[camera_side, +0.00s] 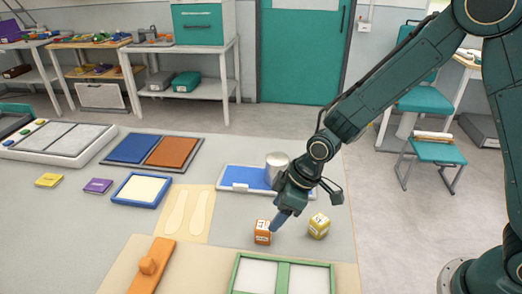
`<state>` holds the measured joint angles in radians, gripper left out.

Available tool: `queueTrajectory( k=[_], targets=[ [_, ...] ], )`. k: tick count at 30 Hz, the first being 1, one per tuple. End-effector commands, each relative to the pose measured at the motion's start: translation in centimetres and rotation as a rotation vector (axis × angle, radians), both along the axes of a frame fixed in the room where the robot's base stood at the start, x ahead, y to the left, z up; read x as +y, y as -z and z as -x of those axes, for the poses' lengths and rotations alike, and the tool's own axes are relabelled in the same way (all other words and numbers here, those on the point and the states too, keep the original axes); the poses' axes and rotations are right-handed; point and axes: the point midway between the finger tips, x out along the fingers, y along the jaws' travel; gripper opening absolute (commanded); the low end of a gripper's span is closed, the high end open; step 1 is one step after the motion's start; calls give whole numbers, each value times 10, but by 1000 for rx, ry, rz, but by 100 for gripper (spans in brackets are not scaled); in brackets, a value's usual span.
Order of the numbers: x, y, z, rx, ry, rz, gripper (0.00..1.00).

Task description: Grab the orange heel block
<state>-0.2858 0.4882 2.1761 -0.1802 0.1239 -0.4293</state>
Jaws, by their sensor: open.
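The orange heel block (263,238) is a small cube with a pale label, standing on the grey table top. My gripper (279,221) reaches down from the right, with its blue fingertip end just above and right of the orange block. The fingers overlap in this view and the gap between them is hard to see. The block rests on the table and is not lifted. I cannot tell whether the fingers touch it.
A yellow cube (319,226) stands close to the right of my gripper. A blue tray (240,178) with a white cylinder (276,166) is behind. A green-framed tray (283,262) and an orange knobbed board (152,266) lie in front. Insole shapes (198,213) lie left.

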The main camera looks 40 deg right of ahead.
Motion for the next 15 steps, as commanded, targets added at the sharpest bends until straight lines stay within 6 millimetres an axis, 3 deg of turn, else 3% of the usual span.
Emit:
queueTrajectory(
  k=[7, 15],
  targets=[
    [7, 24, -7, 2, 0, 1, 62],
    [10, 33, -10, 0, 0, 0, 62]
  ],
)
